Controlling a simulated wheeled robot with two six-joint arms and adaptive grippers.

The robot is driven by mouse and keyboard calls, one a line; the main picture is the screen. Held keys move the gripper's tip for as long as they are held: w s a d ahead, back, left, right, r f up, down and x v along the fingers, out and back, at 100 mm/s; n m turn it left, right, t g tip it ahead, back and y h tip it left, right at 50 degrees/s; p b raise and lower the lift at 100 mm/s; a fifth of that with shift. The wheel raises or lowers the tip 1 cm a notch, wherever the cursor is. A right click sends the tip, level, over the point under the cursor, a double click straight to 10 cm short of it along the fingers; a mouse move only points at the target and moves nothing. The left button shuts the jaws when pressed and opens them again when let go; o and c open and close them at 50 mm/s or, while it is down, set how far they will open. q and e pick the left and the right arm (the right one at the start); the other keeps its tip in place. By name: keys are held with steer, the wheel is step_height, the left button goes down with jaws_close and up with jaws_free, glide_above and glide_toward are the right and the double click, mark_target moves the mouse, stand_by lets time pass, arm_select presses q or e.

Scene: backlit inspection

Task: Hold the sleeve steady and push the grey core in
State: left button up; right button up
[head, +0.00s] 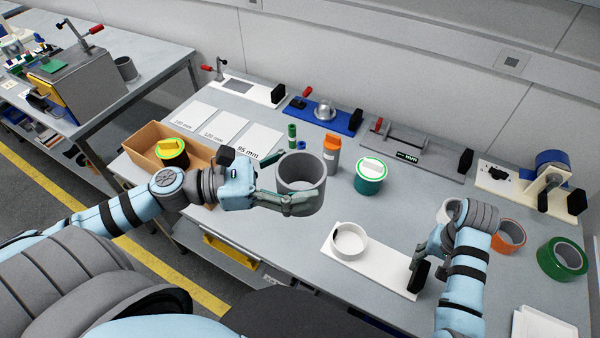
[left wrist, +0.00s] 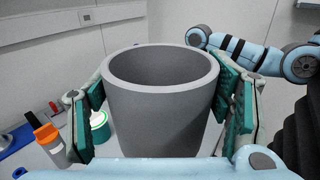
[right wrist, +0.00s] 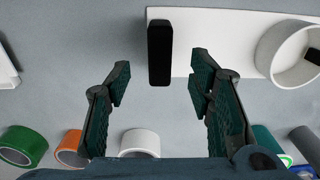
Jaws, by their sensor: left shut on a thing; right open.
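The grey core (head: 306,172), a thick-walled hollow cylinder, is held upright by my left gripper (head: 288,188), which is shut on its sides. In the left wrist view the core (left wrist: 160,115) fills the middle, between both finger pads. The sleeve appears to be the short white ring (head: 349,243) standing on a white plate (head: 384,277); the core is apart from it, to its left and farther back. My right gripper (head: 420,254) is open and empty near the black end block (head: 418,278) of that plate. The ring (right wrist: 292,58) lies off to the right in the right wrist view.
White, orange (head: 509,236) and green (head: 548,262) tape rolls lie right of my right gripper. Fixtures line the back edge. A cardboard tray (head: 150,138) is at left.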

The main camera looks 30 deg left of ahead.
mark_target(422, 274)
step_height(422, 274, down, 4)
steer(key=shift+f+b, duration=0.25)
steer(key=shift+b, duration=0.2)
step_height(422, 274, down, 3)
steer(key=b, duration=0.3)
steer(key=shift+w+f, duration=0.1)
steer(key=shift+f+b, duration=0.3)
steer(key=shift+b, duration=0.15)
steer(key=shift+r, duration=0.15)
jaws_close()
